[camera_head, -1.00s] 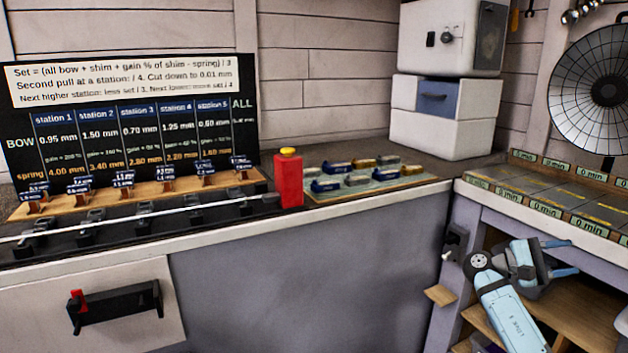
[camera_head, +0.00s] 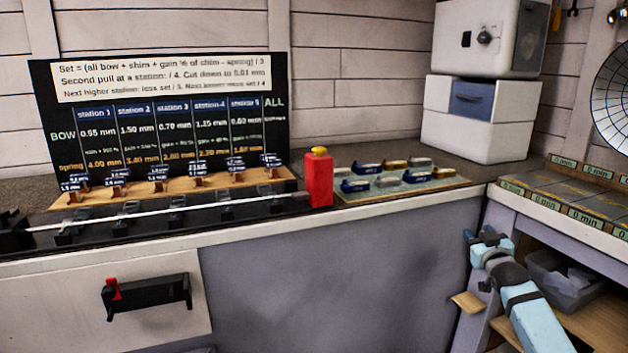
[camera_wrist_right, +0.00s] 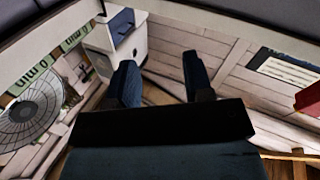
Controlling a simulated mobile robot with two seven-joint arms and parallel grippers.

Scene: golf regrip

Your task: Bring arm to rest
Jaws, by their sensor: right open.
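My right arm comes in from the lower right of the head view. Its light blue and dark gripper (camera_head: 484,238) is beside the lower front of the right-hand bench, below the worktop. In the right wrist view the two dark fingers (camera_wrist_right: 161,78) stand apart with nothing between them. The gripper is open and empty, clear of the objects on the counter. My left gripper is not in view.
A long counter (camera_head: 330,222) carries a black fixture with a shaft (camera_head: 160,213), a red block (camera_head: 319,180) and a shim board (camera_head: 440,184). A small wooden ledge (camera_head: 468,303) and a grey bin (camera_head: 565,282) are close to my right arm.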

